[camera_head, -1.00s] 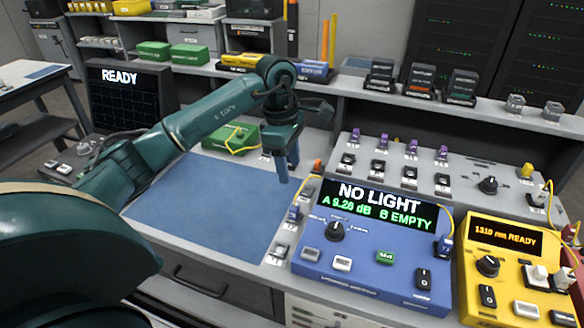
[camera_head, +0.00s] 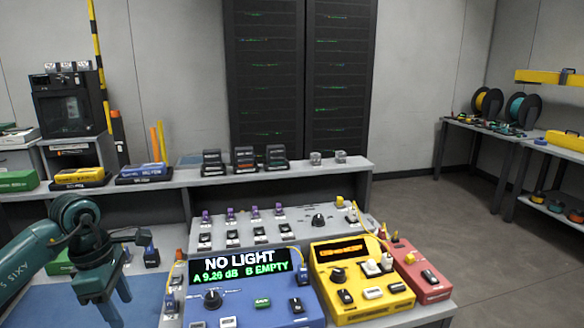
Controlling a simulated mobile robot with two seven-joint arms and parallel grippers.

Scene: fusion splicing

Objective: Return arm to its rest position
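My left arm, dark green, comes in from the left edge in the head view. Its gripper (camera_head: 115,302) points down at the lower left, above the blue mat (camera_head: 45,305) and left of the blue meter. The two blue fingers stand apart with nothing seen between them. My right arm and gripper are not in view. The blue meter (camera_head: 235,305) shows "NO LIGHT", "A 9.26 dB" and "B EMPTY".
A yellow unit (camera_head: 350,290) and a red unit (camera_head: 425,277) stand right of the blue meter. Behind is a grey panel (camera_head: 275,228) with purple-capped connectors. A shelf edge (camera_head: 270,180) runs behind. Open floor (camera_head: 440,215) lies to the right, before side benches.

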